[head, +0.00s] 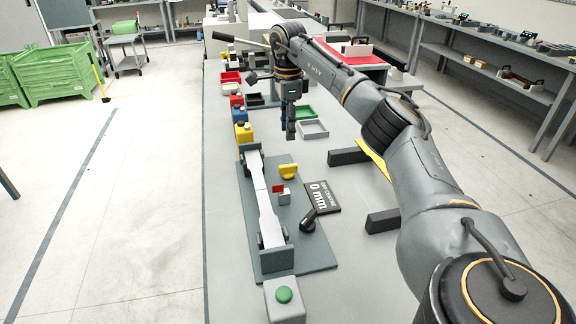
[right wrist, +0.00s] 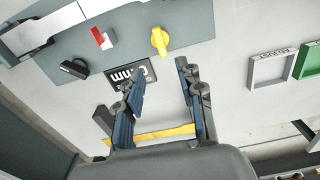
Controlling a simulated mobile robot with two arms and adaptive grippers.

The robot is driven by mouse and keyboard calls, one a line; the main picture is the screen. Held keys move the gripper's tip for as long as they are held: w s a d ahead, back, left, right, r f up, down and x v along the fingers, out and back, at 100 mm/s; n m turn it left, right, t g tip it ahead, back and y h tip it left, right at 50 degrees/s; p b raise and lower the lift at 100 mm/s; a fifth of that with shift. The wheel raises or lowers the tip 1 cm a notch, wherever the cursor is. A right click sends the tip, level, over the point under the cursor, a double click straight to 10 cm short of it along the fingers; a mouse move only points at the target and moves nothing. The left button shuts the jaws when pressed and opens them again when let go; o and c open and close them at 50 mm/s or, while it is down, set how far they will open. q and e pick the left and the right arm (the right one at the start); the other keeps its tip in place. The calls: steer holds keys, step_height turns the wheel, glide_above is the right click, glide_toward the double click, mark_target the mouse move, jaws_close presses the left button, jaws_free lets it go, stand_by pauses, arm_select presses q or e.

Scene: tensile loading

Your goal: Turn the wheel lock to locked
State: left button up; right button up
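No part carries a readable wheel lock label, so I cannot tell which control it is. On the grey rig plate (head: 316,258) are a yellow knob (head: 288,171), a small red-and-white switch (head: 281,192) and a black lever knob (head: 309,219). In the right wrist view the yellow knob (right wrist: 160,40), red-and-white switch (right wrist: 102,38) and black knob (right wrist: 74,68) lie beyond the fingers. My right gripper (head: 291,132) points down above the bench, beyond the yellow knob. Its fingers (right wrist: 165,95) are apart and empty. My left gripper is out of view.
A pale specimen bar (head: 262,195) lies along the plate. A 0 mm sign (head: 320,196) sits beside it. Nearby are a green button box (head: 285,298), dark blocks (head: 348,156), and coloured trays (head: 313,129). Yellow, blue and red bottles line the bench's left edge.

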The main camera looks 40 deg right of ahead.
mark_target(288, 165)
step_height(288, 165, down, 12)
steer(key=shift+r+p, duration=0.1)
steer(key=shift+p, duration=0.6)
jaws_close()
